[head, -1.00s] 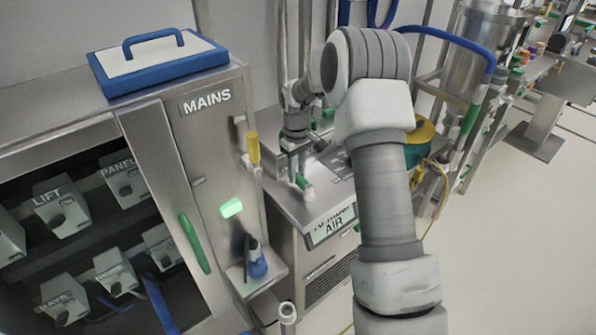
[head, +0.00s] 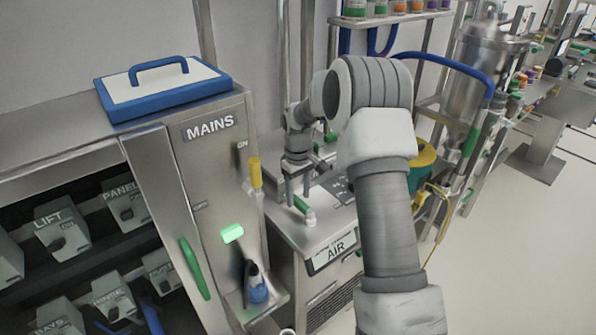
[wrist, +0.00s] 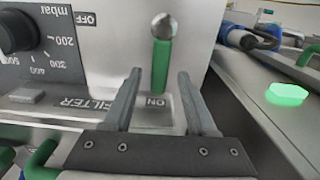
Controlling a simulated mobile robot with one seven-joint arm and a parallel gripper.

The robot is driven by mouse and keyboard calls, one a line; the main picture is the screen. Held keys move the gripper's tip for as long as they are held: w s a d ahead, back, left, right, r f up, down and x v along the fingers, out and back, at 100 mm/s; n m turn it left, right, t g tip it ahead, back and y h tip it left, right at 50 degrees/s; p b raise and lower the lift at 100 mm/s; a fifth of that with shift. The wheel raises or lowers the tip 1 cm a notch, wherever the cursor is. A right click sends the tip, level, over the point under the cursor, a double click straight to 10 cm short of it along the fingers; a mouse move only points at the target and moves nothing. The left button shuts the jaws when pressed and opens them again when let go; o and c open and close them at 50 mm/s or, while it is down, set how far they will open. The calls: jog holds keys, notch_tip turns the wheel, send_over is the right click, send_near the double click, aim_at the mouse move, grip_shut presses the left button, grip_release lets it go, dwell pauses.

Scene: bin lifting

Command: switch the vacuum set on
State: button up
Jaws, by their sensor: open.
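The panel of a steel set with a black mbar dial (wrist: 18,32) fills much of the wrist view. It carries an OFF label (wrist: 87,18) and an ON label (wrist: 155,101). A green lever (wrist: 163,66) with a shiny round steel end stands beside the ON label. My gripper (wrist: 160,74) is open, its two fingers on either side of the lever's green part; whether they touch it I cannot tell. In the head view my gripper (head: 294,192) is low over the steel unit's top, at the green lever (head: 302,205).
A MAINS cabinet (head: 212,160) stands left of my gripper, with a yellow handle (head: 255,172), a lit green lamp (head: 232,233) and a blue-handled item (head: 257,288) on a small shelf. An AIR label (head: 335,252) is on the unit's front. Floor at right is clear.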

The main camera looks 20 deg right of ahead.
aim_at(298, 200)
notch_tip(298, 200, up, 16)
jog(key=p, duration=0.1)
jog(key=shift+r, duration=0.25)
jog(key=s+a+r+m+t, duration=0.1)
jog(key=s+a+r+t, duration=0.1)
jog(key=s+r, duration=0.5)
jog(key=s+a+r+m+t, duration=0.1)
jog(key=s+r, duration=0.3)
jog(key=s, duration=0.6)
jog(key=s+a+f+m+t, duration=0.1)
jog(key=s+f+m+t, duration=0.1)
jog(key=s, duration=1.4)
jog(key=shift+s+a+f+m+t, duration=0.15)
jog(key=shift+f+m+t, duration=0.2)
jog(key=shift+f, duration=0.3)
